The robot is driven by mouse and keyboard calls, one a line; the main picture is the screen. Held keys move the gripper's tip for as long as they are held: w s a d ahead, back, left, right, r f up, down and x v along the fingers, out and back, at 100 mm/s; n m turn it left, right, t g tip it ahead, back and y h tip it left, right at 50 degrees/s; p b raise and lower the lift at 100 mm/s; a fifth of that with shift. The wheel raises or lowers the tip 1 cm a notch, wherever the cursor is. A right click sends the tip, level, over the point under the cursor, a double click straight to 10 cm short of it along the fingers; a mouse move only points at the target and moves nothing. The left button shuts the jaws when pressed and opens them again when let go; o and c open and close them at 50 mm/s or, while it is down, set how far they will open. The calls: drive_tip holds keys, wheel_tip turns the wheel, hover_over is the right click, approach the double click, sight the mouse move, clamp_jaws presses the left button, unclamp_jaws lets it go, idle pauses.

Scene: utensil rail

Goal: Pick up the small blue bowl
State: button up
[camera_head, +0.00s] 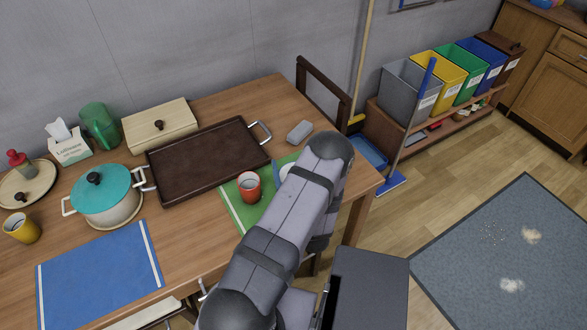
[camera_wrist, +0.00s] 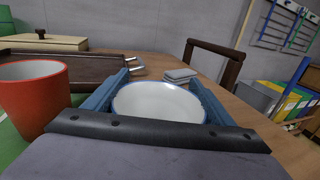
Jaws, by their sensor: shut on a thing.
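A small bowl (camera_wrist: 158,103) with a white inside and a blue rim sits between the two blue fingers of my gripper (camera_wrist: 156,84) in the wrist view. The fingers are closed on its left and right sides. Its outside is mostly hidden by the gripper body.
A red cup (camera_wrist: 34,96) stands close left of the gripper. A dark wooden chair (camera_head: 325,85) stands at the table's far edge. The blue placemat (camera_head: 98,275) is clear.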

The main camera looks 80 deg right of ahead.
wheel_tip(320, 180, up, 10)
drive_tip(key=shift+f, duration=0.25)
idle(0.3)
drive_tip(key=shift+w+a, duration=0.1)
